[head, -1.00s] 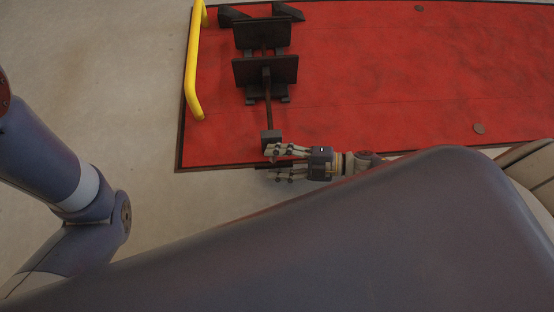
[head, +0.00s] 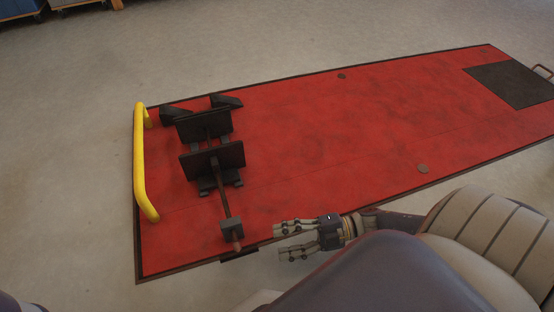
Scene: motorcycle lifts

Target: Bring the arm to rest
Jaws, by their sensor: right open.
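My right gripper (head: 297,239) shows at the lower middle of the head view, at the near edge of the red lift platform (head: 330,150). Its fingers point left and are open, with nothing between them. The black wheel clamp (head: 212,156) stands on the left part of the platform. Its rod ends in a dark block with a short brownish handle (head: 237,245) near the platform's edge. The gripper is to the right of this handle and apart from it. My left gripper is out of view.
A yellow bar (head: 140,165) stands along the platform's left end. A dark plate (head: 510,84) lies at the right end. Bare floor (head: 60,130) is open to the left and behind. Blue and wooden carts (head: 75,3) stand at the top left.

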